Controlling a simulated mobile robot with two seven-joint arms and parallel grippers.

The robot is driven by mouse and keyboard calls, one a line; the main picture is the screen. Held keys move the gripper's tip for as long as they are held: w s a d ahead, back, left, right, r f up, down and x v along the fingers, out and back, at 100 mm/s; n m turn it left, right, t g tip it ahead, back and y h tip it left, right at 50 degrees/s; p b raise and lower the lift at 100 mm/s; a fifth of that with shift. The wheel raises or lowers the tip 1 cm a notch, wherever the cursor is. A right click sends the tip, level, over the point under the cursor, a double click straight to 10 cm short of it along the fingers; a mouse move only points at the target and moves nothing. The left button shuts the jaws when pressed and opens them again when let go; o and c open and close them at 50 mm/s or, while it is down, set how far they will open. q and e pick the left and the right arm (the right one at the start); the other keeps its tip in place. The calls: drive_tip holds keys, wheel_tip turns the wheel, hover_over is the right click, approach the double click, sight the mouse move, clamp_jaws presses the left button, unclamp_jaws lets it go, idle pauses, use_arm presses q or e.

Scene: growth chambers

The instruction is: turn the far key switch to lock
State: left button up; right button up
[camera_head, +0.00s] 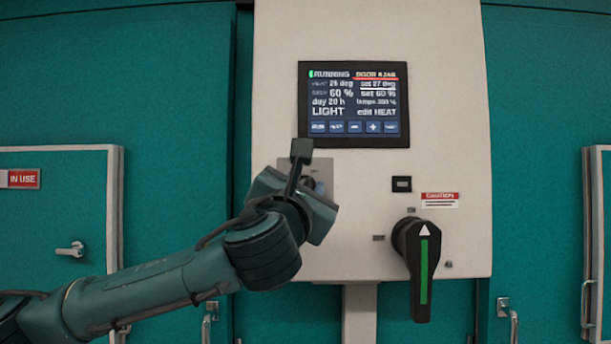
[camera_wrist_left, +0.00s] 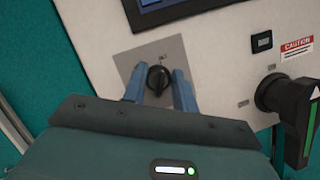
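The key switch (camera_wrist_left: 158,80) is a small black knob on a grey square plate (camera_wrist_left: 172,52) on the white control panel, below the screen. In the head view the plate (camera_head: 325,168) is partly covered by my left gripper (camera_head: 312,186), and the switch itself is hidden there. In the left wrist view my left gripper (camera_wrist_left: 160,90) is open, with one blue finger on each side of the knob. A gap shows left of the knob; I cannot tell whether the right finger touches it. My right gripper is not in view.
A lit screen (camera_head: 353,104) sits above the plate. To the right are a small black display (camera_head: 401,184), a red-and-white caution label (camera_head: 440,200) and a large black rotary handle (camera_head: 420,265) with a green stripe. Teal chamber doors (camera_head: 545,120) flank the panel.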

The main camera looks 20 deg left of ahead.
use_arm(q)
drive_tip(key=shift+w, duration=0.25)
clamp_jaws()
